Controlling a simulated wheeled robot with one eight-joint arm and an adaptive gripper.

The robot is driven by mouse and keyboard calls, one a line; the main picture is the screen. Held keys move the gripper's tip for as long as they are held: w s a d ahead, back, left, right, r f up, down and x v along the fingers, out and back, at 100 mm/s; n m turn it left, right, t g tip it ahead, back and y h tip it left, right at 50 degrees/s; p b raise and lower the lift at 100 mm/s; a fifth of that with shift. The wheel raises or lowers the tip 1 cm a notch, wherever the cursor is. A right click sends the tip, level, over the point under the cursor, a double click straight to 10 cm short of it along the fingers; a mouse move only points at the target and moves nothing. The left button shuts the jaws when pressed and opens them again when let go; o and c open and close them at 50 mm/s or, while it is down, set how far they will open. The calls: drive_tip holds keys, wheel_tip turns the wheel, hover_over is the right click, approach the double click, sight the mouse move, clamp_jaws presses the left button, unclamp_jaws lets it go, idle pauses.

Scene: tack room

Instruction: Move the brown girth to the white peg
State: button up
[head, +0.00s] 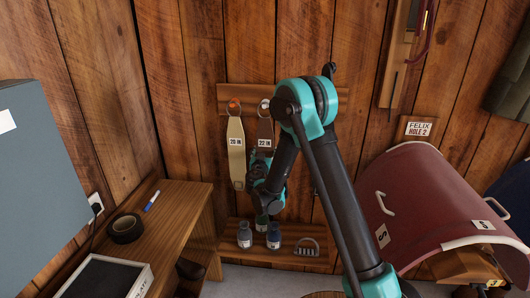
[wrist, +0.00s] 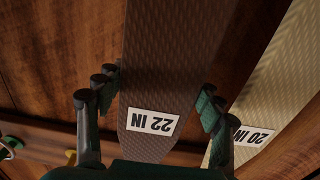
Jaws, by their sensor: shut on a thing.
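The brown girth (head: 265,132) with a "22 IN" label hangs upright on the wall rack, its top at the white peg (head: 265,103). Whether its loop is around the peg or just in front of it I cannot tell. My gripper (head: 262,168) is at the girth's lower part, below the label. In the wrist view, my gripper (wrist: 158,85) has one finger at each edge of the brown girth (wrist: 172,45) and is shut on it. A tan "20 IN" girth (head: 236,158) hangs from the orange peg (head: 234,103) just left, close to one finger.
Several bottles (head: 244,237) and a metal comb (head: 307,246) stand on a low wooden shelf below. A wooden bench (head: 185,212) with black tape (head: 125,229) is at left. A dark red saddle-like cover (head: 425,200) fills the right.

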drive_tip(key=o, duration=1.5)
drive_tip(key=shift+o, duration=0.2)
drive_tip(key=s, duration=0.7)
drive_tip(key=s+d+m+g+h, duration=0.15)
drive_tip(key=s+d+g, duration=0.35)
drive_tip(key=d, duration=0.8)
drive_tip(key=s+d+g+h, duration=0.25)
drive_tip(key=s+d, duration=0.45)
drive_tip(key=d, duration=0.6)
drive_tip(key=s+d+f+n+g+y, duration=0.1)
drive_tip(key=s+f+g+y, duration=0.1)
drive_tip(key=s, duration=1)
drive_tip(key=s+d+f+n+g+y, duration=0.1)
drive_tip(key=s+d+f+g+y, duration=0.1)
drive_tip(key=s, duration=1)
wheel_tip(320, 180, down, 3)
drive_tip(key=shift+s+f+g+y, duration=0.15)
drive_tip(key=shift+g+y, duration=0.35)
drive_tip(key=shift+g, duration=0.65)
